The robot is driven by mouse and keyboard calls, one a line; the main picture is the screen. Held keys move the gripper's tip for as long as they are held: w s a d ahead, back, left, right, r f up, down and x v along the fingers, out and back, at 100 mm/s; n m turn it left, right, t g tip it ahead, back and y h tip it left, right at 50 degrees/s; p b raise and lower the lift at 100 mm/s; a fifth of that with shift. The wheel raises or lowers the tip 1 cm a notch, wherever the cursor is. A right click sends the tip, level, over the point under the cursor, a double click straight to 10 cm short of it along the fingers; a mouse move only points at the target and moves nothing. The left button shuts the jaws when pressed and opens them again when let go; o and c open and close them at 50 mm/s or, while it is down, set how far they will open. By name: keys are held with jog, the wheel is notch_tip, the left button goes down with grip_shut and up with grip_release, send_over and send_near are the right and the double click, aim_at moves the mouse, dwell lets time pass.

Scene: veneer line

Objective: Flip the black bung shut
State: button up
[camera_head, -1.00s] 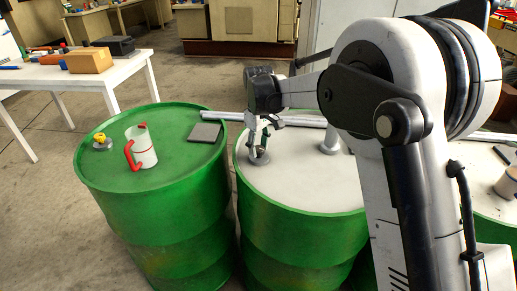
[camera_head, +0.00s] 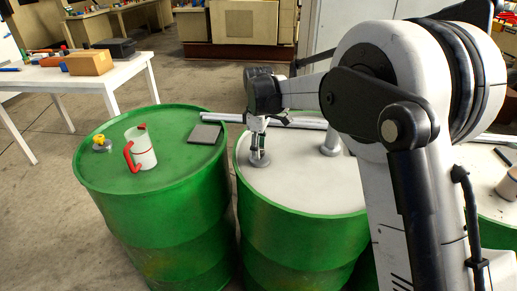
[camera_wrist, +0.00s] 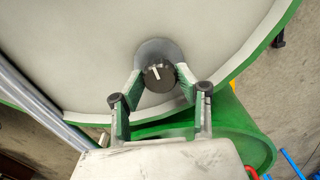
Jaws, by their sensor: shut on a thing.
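The black bung (camera_wrist: 158,76) shows in the wrist view as a dark round cap with a white mark, in a grey round fitting (camera_wrist: 153,52) on the pale top of the middle green drum. My gripper (camera_wrist: 160,80) reaches over the drum's edge with a fingertip at each side of the bung, shut on it. In the head view my gripper (camera_head: 258,150) points down at the grey fitting (camera_head: 259,160) near the left of the middle drum's top (camera_head: 300,185). The bung itself is mostly hidden there by the fingers.
A left green drum (camera_head: 165,170) carries a white jug with a red handle (camera_head: 140,148), a yellow-topped fitting (camera_head: 101,143) and a dark square plate (camera_head: 205,133). A grey post (camera_head: 331,143) stands on the middle drum. Metal pipes (camera_head: 225,116) lie behind the drums.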

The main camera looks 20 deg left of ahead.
jog(key=o, duration=1.1)
jog(key=shift+o, duration=0.2)
jog(key=shift+r, duration=0.1)
notch_tip(320, 180, up, 12)
